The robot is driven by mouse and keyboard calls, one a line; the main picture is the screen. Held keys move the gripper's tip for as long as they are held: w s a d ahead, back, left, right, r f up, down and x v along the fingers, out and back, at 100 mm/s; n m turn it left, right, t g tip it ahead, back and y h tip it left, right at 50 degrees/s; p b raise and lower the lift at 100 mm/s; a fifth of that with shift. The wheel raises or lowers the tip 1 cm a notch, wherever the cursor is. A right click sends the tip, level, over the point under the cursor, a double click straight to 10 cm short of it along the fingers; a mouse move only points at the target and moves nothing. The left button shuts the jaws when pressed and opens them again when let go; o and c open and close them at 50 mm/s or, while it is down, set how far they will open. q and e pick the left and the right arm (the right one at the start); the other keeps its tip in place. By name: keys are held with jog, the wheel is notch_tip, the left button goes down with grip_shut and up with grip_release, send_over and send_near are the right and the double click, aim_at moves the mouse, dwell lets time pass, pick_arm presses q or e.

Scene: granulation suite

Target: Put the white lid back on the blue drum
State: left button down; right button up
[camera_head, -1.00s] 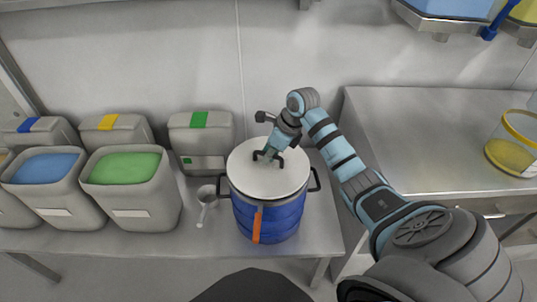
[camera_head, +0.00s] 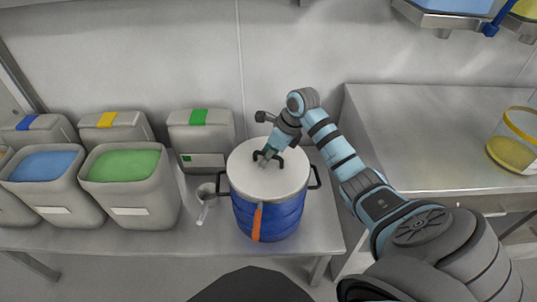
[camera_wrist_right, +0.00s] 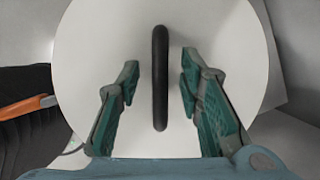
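The white lid (camera_head: 245,172) lies flat on top of the blue drum (camera_head: 283,218) and covers its mouth; the rim under the lid is hidden. The drum stands on the table, with an orange strip down its front and dark handles at its sides. My right gripper (camera_head: 267,157) is over the lid at its dark bar handle. In the right wrist view, the fingers (camera_wrist_right: 158,85) are open on both sides of the black handle (camera_wrist_right: 160,108), with a gap on each side, above the white lid (camera_wrist_right: 215,45). My left gripper is not in view.
A scoop (camera_head: 204,202) lies left of the drum. Several grey bins stand further left, one with green powder (camera_head: 124,165) and one with blue (camera_head: 43,166). A steel counter (camera_head: 430,125) at right holds a yellow-banded clear container (camera_head: 515,145).

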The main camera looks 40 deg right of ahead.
jog(key=v, duration=1.2)
jog(key=shift+d, duration=0.1)
